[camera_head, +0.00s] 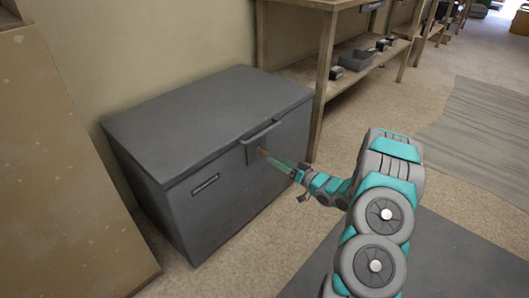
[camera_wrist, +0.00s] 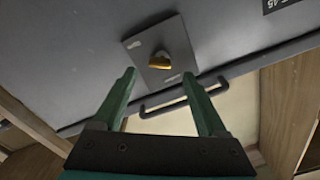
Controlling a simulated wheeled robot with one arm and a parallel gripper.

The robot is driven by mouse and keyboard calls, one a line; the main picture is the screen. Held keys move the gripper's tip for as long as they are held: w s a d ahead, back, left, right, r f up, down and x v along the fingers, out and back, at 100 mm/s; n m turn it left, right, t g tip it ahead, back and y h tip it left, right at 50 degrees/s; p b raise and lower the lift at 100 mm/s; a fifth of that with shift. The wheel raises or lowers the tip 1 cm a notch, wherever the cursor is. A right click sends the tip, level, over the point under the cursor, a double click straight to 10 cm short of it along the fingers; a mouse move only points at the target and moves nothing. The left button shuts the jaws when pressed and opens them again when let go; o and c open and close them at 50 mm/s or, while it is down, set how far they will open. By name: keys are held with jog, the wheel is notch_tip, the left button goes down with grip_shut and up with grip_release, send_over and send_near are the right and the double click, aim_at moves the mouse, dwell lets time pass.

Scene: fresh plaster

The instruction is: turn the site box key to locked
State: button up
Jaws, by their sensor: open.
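The site box (camera_head: 215,130) is a dark grey chest with its lid down, standing against the wall in the head view. A brass key (camera_wrist: 159,61) sits in a square lock plate (camera_wrist: 160,52) on the box front, seen in the wrist view. The key also shows small in the head view (camera_head: 263,152). My gripper (camera_wrist: 163,80) is open, its two green fingers pointing at the lock plate, one to each side of the key in the picture. I cannot tell if they touch it. A bar handle (camera_wrist: 185,100) lies beyond the fingers.
A wooden workbench (camera_head: 325,85) with a lower shelf of small items stands just right of the box. A tan board (camera_head: 65,170) leans at the left. Grey mats (camera_head: 485,130) lie on the floor at right.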

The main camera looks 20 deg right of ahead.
aim_at(264, 151)
jog(key=shift+p+x, duration=0.35)
jog(key=shift+x, duration=3.2)
grip_shut()
